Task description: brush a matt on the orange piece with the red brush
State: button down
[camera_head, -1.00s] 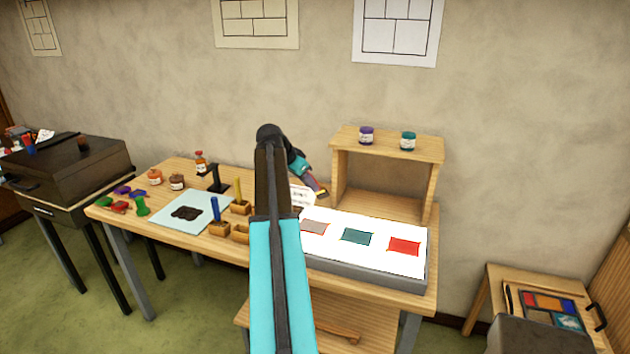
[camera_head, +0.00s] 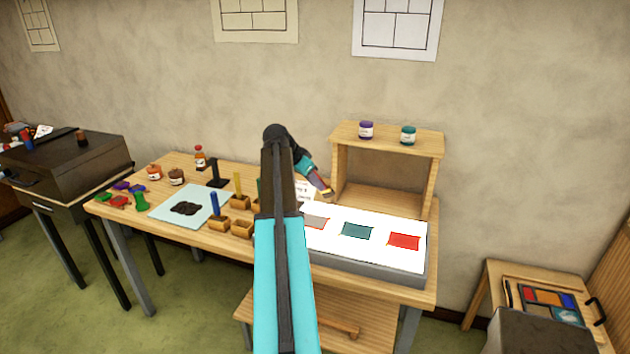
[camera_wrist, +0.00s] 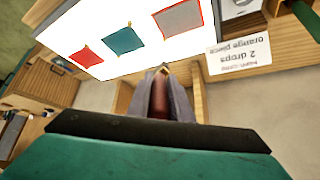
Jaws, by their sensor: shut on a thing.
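My gripper (camera_head: 318,184) is above the back edge of the white light panel (camera_head: 340,246), near the wooden shelf. In the wrist view my gripper (camera_wrist: 160,98) is shut on the red brush (camera_wrist: 158,100), whose pale tip points toward the panel. The tip appears clear of the pieces. On the panel lie a greyish-pink piece (camera_wrist: 178,19), a teal piece (camera_wrist: 123,41) and a red piece (camera_wrist: 86,57). I cannot make out a clearly orange piece; my arm hides the panel's left end in the head view. A card reading "2 drops orange piece" (camera_wrist: 240,54) is beside the panel.
A wooden shelf (camera_head: 388,135) bearing purple and teal jars stands behind the panel. Left on the table are a pale mat (camera_head: 168,212) with a dark patch, several small wooden holders (camera_head: 219,224), some with coloured handles, and small jars. A side table (camera_head: 492,292) stands at right.

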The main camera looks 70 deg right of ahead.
jog(key=shift+f+b, duration=0.4)
jog(key=shift+f, duration=0.95)
jog(key=w+a+f+n+t+b, duration=0.2)
jog(key=w+a+n+t, duration=0.3)
jog(key=w+a, duration=1.05)
jog(key=w+a+f+n+t+b, duration=0.15)
jog(key=w+a+n, duration=0.55)
jog(key=w+a, duration=0.9)
jog(key=w+a+n+t+y, duration=0.1)
jog(key=w+a+n+y, duration=0.1)
jog(key=a, duration=1.2)
jog(key=w+a+f+n+t+y+b, duration=0.1)
jog(key=w+a+n, duration=0.4)
jog(key=a, duration=0.9)
jog(key=w+a+f+n+t+y+b, duration=0.1)
jog(key=w+a+n+y, duration=0.2)
jog(key=a, duration=1.1)
jog(key=shift+w+a+n+t+y, duration=0.15)
jog(key=shift+a+n+t+y, duration=0.15)
jog(key=shift+n, duration=0.8)
